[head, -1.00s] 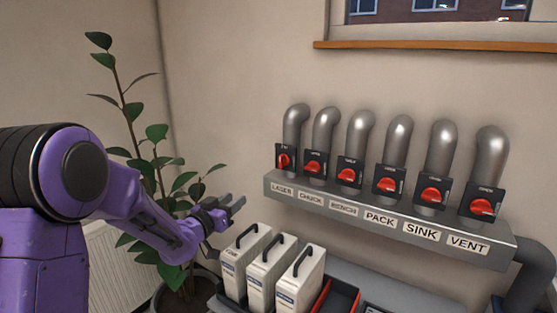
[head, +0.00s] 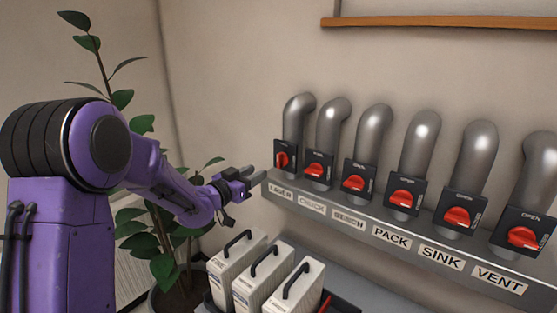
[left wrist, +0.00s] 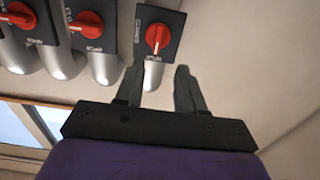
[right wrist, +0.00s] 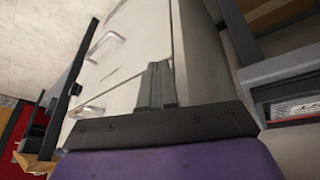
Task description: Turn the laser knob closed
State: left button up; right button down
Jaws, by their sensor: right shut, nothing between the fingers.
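The laser knob (head: 282,159) is a red handle on a dark plate, on the leftmost pipe above the LASER label (head: 280,191). It is turned more upright than the other red knobs. In the left wrist view the laser knob (left wrist: 157,38) lies ahead, beyond the fingertips and roughly in line with the gap between them. My left gripper (head: 256,175) is open and empty, just left of the laser knob's plate and slightly lower, apart from it. My right gripper (right wrist: 160,85) shows only in the right wrist view, shut and empty.
Several more red knobs, such as the one above CHUCK (head: 315,170), run to the right along the grey label ledge (head: 372,229). White box files (head: 235,262) with black handles stand below. A plant (head: 165,265) is behind my left arm. White drawers (right wrist: 120,60) face the right gripper.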

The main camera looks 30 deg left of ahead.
aim_at(278, 161)
pick_arm(q)
jog(key=w+p, duration=0.1)
jog(key=w, duration=0.2)
jog(key=w+p, duration=0.1)
jog(key=w, duration=0.2)
jog(key=w+d+p, duration=0.1)
jog(key=w, duration=0.2)
jog(key=shift+w+d, duration=0.1)
jog(key=shift+w, duration=0.2)
jog(key=shift+s, duration=0.1)
grip_shut()
